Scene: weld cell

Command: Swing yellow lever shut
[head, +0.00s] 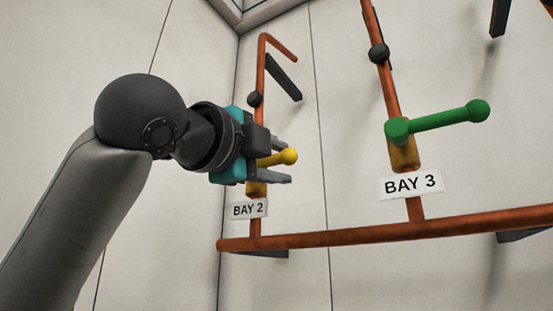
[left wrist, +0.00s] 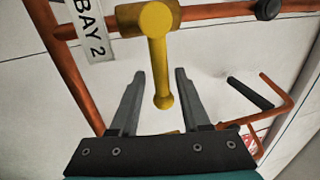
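The yellow lever (head: 288,157) is on the BAY 2 pipe, and its ball end sticks out to the right past my left gripper (head: 280,165). In the left wrist view the yellow lever (left wrist: 158,70) runs from its round hub down to its ball end, which lies between the two open fingers of my left gripper (left wrist: 157,95). A gap shows between the lever and each finger. In the head view the gripper hides the lever's hub and part of its arm. My right gripper is not in view.
A green lever (head: 437,121) sticks out on the BAY 3 pipe to the right. A copper pipe (head: 380,233) runs across below both bays. Dark wall brackets (head: 283,77) stand behind the pipes. The BAY 2 label (head: 249,209) is just below my gripper.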

